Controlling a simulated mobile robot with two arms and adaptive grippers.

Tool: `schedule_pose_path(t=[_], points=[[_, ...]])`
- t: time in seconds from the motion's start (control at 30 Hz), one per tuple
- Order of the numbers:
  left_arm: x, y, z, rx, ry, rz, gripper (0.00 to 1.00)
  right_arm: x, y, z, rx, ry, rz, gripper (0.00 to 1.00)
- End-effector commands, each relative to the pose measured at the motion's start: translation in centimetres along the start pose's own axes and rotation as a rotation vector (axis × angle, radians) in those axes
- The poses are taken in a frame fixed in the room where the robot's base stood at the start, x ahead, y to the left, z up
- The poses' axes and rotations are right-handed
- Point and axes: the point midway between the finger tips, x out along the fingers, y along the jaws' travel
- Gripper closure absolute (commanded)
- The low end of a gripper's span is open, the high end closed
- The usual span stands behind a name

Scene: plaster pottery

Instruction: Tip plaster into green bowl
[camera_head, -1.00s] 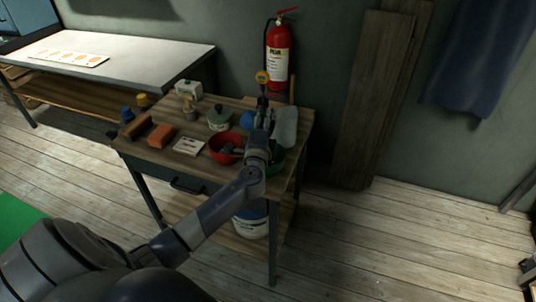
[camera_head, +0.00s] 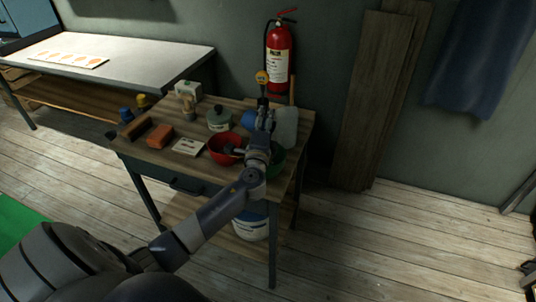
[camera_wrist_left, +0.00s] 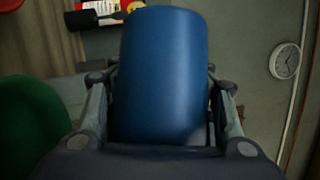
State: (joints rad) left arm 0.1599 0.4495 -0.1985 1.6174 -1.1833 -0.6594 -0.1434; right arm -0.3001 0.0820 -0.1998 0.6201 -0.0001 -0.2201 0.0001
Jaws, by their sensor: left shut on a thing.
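My left gripper (camera_head: 263,120) is over the right part of the wooden work table. It is shut on a blue cup (camera_head: 248,119), which fills the space between its fingers in the left wrist view (camera_wrist_left: 163,75). The cup's mouth and contents are hidden. The green bowl (camera_head: 277,163) stands at the table's right front, partly hidden behind my arm. Part of it also shows at the left edge of the left wrist view (camera_wrist_left: 28,125). I see no plaster flowing. My right gripper is out of view.
A red bowl (camera_head: 223,150) stands just left of my wrist. A lidded pot (camera_head: 219,121), an orange block (camera_head: 160,136) and a white card (camera_head: 188,147) lie further left. A pale translucent object (camera_head: 286,128) stands close right of the gripper. A fire extinguisher (camera_head: 279,62) hangs behind.

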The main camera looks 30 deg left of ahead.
Motion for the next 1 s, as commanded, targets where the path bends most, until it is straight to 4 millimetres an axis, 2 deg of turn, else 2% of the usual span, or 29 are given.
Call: schedule_pose_path(t=[1.0], points=[[-0.1, -0.3, -0.3, 0.070, 0.005, -0.037, 0.85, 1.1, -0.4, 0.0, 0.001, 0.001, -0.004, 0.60]])
